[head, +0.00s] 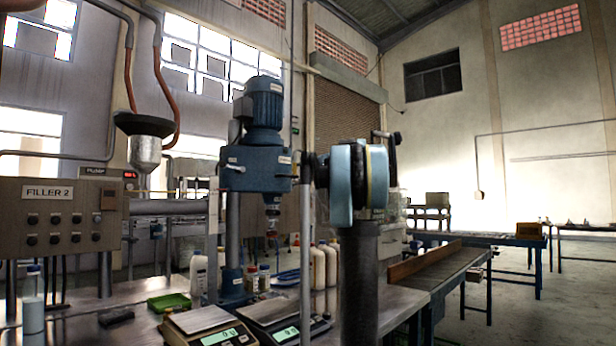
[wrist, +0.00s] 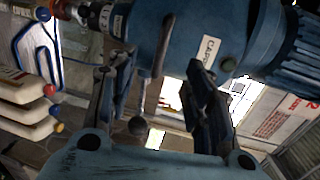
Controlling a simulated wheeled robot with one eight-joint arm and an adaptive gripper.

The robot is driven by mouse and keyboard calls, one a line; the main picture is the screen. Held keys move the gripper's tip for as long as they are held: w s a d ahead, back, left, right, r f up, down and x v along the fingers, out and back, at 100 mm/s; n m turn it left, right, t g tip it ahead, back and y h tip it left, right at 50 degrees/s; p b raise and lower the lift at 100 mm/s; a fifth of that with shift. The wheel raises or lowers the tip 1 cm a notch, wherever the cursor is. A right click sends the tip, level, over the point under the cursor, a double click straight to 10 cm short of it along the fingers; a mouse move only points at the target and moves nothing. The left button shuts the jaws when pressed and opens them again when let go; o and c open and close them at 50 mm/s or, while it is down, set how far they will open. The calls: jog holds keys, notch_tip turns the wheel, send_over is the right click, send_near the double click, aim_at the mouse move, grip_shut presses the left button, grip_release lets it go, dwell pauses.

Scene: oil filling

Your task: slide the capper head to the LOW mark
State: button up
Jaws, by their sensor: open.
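The blue capper head (head: 255,168), with a ribbed motor (head: 263,105) on top, sits on an upright column (head: 232,240) over the bench. In the wrist view the capper head (wrist: 185,45) lies sideways across the top, with a CAPPER label (wrist: 205,52). A metal lever ending in a round knob (wrist: 138,126) hangs from it. My gripper (wrist: 158,85) is open, its dark fingers on either side of the lever; I cannot tell whether either touches it. My arm stands right of the capper in the head view. The LOW mark is not readable.
Two scales (head: 205,325) (head: 285,318), a green tray (head: 169,302) and white bottles (head: 318,268) stand on the metal bench around the capper. A FILLER 2 panel (head: 58,215) is at left. A conveyor (head: 440,275) runs off to the right.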

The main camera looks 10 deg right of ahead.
aim_at(292, 176)
jog(key=shift+x, duration=4.2)
jog(key=shift+c, duration=0.3)
grip_shut()
jog(key=shift+f, duration=0.1)
notch_tip(292, 176, down, 10)
jog(key=shift+f, duration=0.25)
dwell(0.4)
